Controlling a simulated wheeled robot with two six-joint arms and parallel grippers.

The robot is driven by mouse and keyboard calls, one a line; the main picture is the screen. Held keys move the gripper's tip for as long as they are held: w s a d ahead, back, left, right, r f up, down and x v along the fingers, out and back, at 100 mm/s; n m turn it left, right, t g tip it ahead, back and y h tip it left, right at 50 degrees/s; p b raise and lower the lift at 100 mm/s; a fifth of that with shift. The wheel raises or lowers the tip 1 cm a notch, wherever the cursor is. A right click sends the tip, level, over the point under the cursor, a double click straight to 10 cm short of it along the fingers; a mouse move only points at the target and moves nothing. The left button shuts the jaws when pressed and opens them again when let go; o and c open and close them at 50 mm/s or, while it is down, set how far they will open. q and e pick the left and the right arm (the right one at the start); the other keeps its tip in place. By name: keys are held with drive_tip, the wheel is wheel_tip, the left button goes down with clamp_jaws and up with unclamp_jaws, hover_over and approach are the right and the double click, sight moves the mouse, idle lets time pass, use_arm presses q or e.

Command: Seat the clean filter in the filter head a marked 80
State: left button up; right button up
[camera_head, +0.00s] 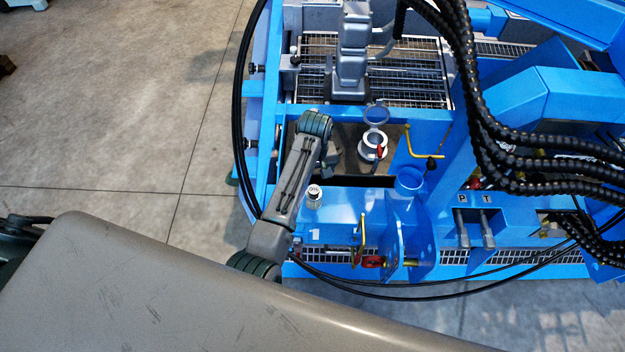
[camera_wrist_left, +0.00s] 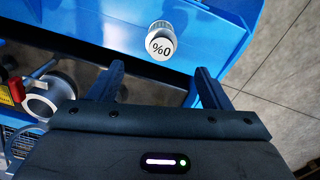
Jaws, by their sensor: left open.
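A short white and grey cylinder (camera_head: 313,193), which looks like the filter, stands on the blue ledge. In the left wrist view the cylinder (camera_wrist_left: 161,41) shows a round white face that reads "%0". My left gripper (camera_wrist_left: 159,82) is open and empty. Its two dark fingers point toward the cylinder, which appears beyond and between the fingertips, apart from them. No "80" is readable. My right gripper is out of view.
A clear round lid or ring (camera_head: 376,113) stands by the housing. A yellow bent handle (camera_head: 424,153) and a blue cup-like pipe (camera_head: 408,180) are to the right. Black hoses (camera_head: 480,110) cross the right side. Open concrete floor (camera_head: 120,110) lies left.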

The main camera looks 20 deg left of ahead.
use_arm(q)
drive_tip(key=shift+w+r, duration=0.25)
drive_tip(key=shift+r, duration=0.1)
hover_over(314, 190)
drive_tip(key=f, duration=0.4)
drive_tip(key=shift+w+d+f, duration=0.1)
drive_tip(key=shift+w+d, duration=0.2)
drive_tip(key=shift+w, duration=0.05)
drive_tip(key=shift+a+f, duration=0.2)
drive_tip(key=shift+f, duration=0.45)
drive_tip(key=f, duration=0.3)
drive_tip(key=shift+s+a+f+p, duration=0.1)
drive_tip(key=shift+s+f+p, duration=0.15)
drive_tip(key=shift+f+p, duration=0.1)
drive_tip(key=shift+f, duration=0.45)
drive_tip(key=shift+r, duration=0.1)
drive_tip(key=c, duration=1.2)
drive_tip(key=shift+o, duration=0.2)
